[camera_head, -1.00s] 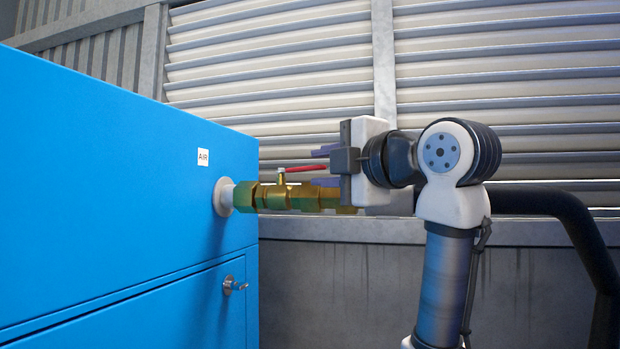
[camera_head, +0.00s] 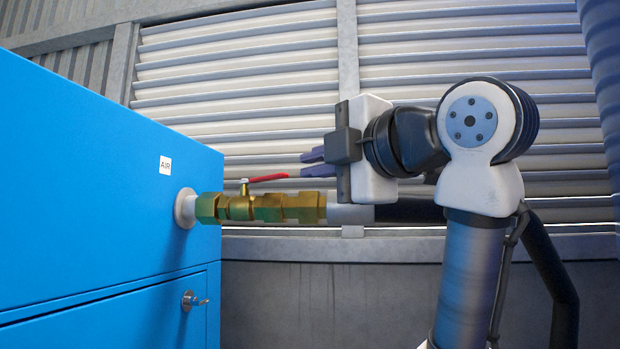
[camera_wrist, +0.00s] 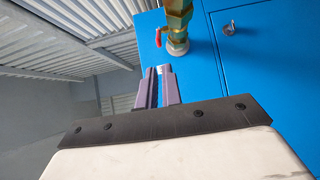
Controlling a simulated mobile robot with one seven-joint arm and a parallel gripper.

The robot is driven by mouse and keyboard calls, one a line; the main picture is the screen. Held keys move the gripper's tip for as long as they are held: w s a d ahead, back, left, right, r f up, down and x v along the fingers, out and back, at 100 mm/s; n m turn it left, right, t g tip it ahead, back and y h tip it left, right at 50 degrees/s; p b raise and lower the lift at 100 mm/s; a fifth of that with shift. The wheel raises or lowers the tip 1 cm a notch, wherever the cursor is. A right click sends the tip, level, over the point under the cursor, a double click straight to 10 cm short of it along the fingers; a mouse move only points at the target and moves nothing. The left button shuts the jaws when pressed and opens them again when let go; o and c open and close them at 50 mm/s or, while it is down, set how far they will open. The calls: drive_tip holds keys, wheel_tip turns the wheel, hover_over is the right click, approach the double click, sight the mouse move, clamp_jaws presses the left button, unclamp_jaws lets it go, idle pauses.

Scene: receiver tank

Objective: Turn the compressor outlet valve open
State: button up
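The compressor outlet valve (camera_head: 240,207) is a brass body on the pipe stub from the blue cabinet. Its red lever handle (camera_head: 268,178) sits on top and points right, roughly along the pipe in the head view. The handle (camera_wrist: 158,36) and brass body (camera_wrist: 178,15) also show at the top of the wrist view. My gripper (camera_head: 303,163) is right of the handle's end, with a small gap in the head view.
The blue cabinet (camera_head: 90,200) fills the left, with an AIR label (camera_head: 165,165) and a small lock (camera_head: 192,300) below the valve. A grey fitting (camera_head: 350,214) and black hose (camera_head: 410,210) continue right of the valve, under my gripper. A louvred wall (camera_head: 240,80) stands behind.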

sight(262, 179)
drive_tip(key=s+a+b, duration=0.1)
drive_tip(key=a, duration=0.1)
drive_tip(key=s+a+m+t+h+b, duration=0.1)
drive_tip(key=a, duration=0.1)
drive_tip(key=s+a+m+t+h, duration=0.1)
drive_tip(key=s+a, duration=0.1)
drive_tip(key=shift+a+f+b, duration=0.1)
drive_tip(key=shift+f+b, duration=0.2)
drive_tip(key=shift+b, duration=0.1)
clamp_jaws()
drive_tip(key=w+a+p, duration=0.2)
drive_tip(key=w+p, duration=0.2)
drive_tip(key=w, duration=0.7)
drive_tip(key=shift+w+h+p, duration=0.2)
drive_tip(key=shift+h+p, duration=0.1)
drive_tip(key=shift+p, duration=0.1)
